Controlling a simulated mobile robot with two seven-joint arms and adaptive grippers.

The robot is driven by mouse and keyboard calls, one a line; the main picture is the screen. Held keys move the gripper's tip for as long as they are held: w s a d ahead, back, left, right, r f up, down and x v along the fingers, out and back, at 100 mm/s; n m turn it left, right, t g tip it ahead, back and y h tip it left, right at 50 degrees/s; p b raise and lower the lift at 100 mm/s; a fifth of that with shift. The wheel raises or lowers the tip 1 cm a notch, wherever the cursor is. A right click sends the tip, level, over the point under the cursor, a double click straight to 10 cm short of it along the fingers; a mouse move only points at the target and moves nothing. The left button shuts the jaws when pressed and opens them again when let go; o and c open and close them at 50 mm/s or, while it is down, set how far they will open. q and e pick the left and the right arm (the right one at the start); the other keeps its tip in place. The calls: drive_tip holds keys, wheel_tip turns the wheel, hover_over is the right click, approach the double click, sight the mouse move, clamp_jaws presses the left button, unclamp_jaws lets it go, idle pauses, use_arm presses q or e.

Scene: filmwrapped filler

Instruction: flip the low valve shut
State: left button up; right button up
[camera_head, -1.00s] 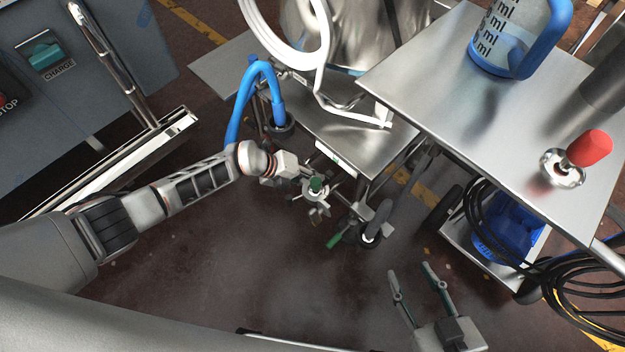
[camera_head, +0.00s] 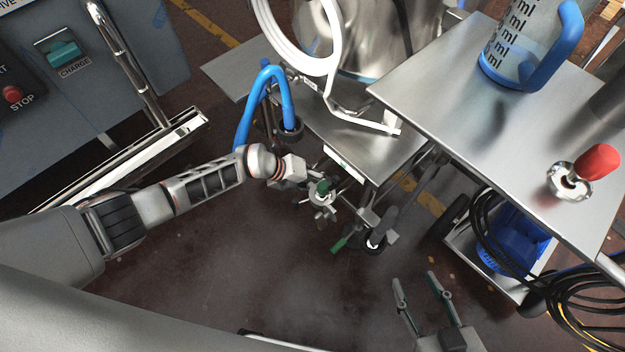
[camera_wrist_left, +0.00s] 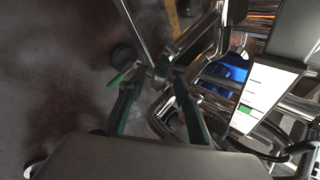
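The low valve shows as a small metal fitting with a green lever handle (camera_head: 339,244), below the front edge of the steel cart. A second green-topped metal part (camera_head: 323,187) sits just above and left of it. My left gripper (camera_wrist_left: 160,78) reaches in beside these fittings; its fingers are apart, and the green handle (camera_wrist_left: 117,78) shows just left of the left fingertip. I cannot tell whether a finger touches the valve. In the head view the left fingers are small and partly lost among the metal parts. My right gripper (camera_head: 422,283) is open and empty over the floor.
A steel cart shelf (camera_head: 372,150) stands over the fittings, with a blue hose (camera_head: 271,75) at its left. A higher steel table (camera_head: 480,130) carries a measuring jug (camera_head: 515,50) and a red-knobbed part (camera_head: 596,160). Black cables (camera_head: 480,220) hang at right. The floor in front is clear.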

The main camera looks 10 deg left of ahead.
use_arm(q)
drive_tip(key=v, duration=1.1)
drive_tip(key=shift+s+a+r, duration=0.15)
drive_tip(key=shift+a+r, duration=0.05)
drive_tip(key=shift+r, duration=0.1)
